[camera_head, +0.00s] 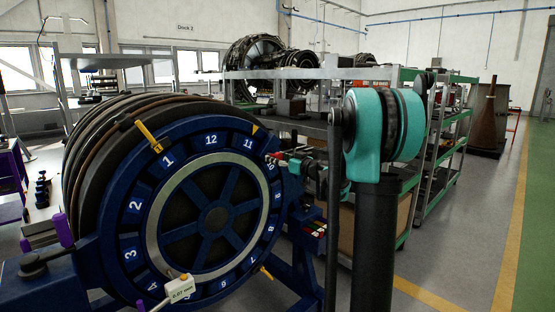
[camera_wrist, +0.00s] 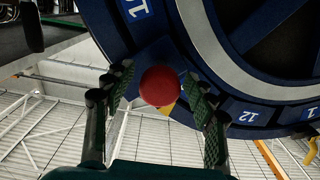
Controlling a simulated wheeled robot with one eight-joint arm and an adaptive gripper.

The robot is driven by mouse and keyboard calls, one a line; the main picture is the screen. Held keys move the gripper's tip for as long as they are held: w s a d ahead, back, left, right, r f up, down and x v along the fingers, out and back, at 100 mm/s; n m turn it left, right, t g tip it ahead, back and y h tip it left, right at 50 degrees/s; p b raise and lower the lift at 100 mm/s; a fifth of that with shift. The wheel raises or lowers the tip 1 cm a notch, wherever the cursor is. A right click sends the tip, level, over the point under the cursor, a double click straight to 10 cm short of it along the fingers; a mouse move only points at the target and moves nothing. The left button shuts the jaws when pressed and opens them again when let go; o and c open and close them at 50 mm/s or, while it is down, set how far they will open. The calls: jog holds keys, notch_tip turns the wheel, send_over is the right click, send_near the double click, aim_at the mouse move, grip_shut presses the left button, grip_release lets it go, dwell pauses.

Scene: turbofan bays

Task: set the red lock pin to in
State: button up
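The red lock pin shows as a round red knob (camera_wrist: 160,86) in the middle of the wrist view, in front of the blue wheel rim. My gripper (camera_wrist: 158,90) is open, with one dark ridged finger on each side of the knob. A small gap seems to show on both sides. The pin's shaft is hidden behind the knob, so its depth cannot be told. In the head view my gripper (camera_head: 284,158) is at the right edge of the numbered blue wheel (camera_head: 257,195), near the 10, with a small bit of red (camera_head: 273,155) at its tips.
A yellow pointer (camera_head: 149,136) sits on the wheel's upper left rim. A white tag (camera_head: 180,288) hangs at the lower left. A shelf rack (camera_head: 405,190) with engine parts stands behind my arm. Open floor (camera_head: 465,230) lies to the right.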

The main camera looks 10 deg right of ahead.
jog(key=v, duration=1.2)
jog(key=s+a+f+m+g+h, duration=0.1)
jog(key=s+a+f+g+h, duration=0.1)
jog(key=s+a+f+g, duration=0.45)
jog(key=s+a+f+m+g+h, duration=0.1)
jog(key=s+a+f, duration=0.2)
jog(key=s+f, duration=0.7)
jog(key=s+d+f+m+g+h, duration=0.1)
jog(key=s+d+f+m+h, duration=0.1)
jog(key=s+f, duration=0.5)
jog(key=s+d+f+m+g+h, duration=0.2)
jog(key=s+d+f+h, duration=0.3)
jog(key=s, duration=0.6)
jog(key=shift+d+f+m+h, duration=0.3)
jog(key=shift+d+f+m, duration=0.3)
jog(key=shift+f, duration=0.35)
jog(key=shift+w, duration=0.1)
